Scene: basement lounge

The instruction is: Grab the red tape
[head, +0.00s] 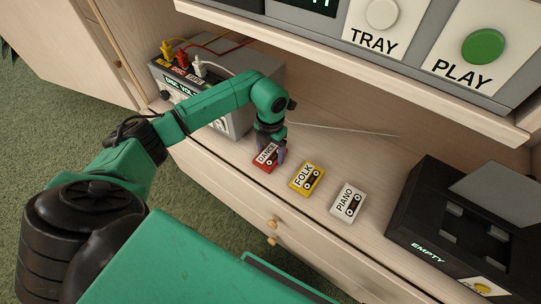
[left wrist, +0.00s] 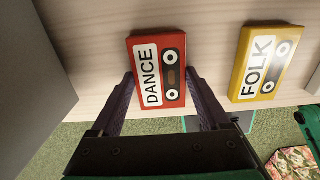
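The red tape (head: 265,158), labelled DANCE, lies on the pale wooden shelf, leftmost in a row of tapes. In the left wrist view the red tape (left wrist: 158,70) shows label up, its lower part between my fingers. My left gripper (head: 271,150) reaches down over it. In the left wrist view the left gripper (left wrist: 160,85) has one dark finger along each long side of the tape, very close to its edges. The fingers stand apart; I see no clear sign of a grip. My right gripper is not in view.
A yellow FOLK tape (head: 307,178) lies just right of the red one, then a white PIANO tape (head: 348,202). A grey box with cables (head: 215,110) stands behind my left arm. A black EMPTY machine (head: 455,225) stands at the right. An overhanging panel (head: 390,75) is above.

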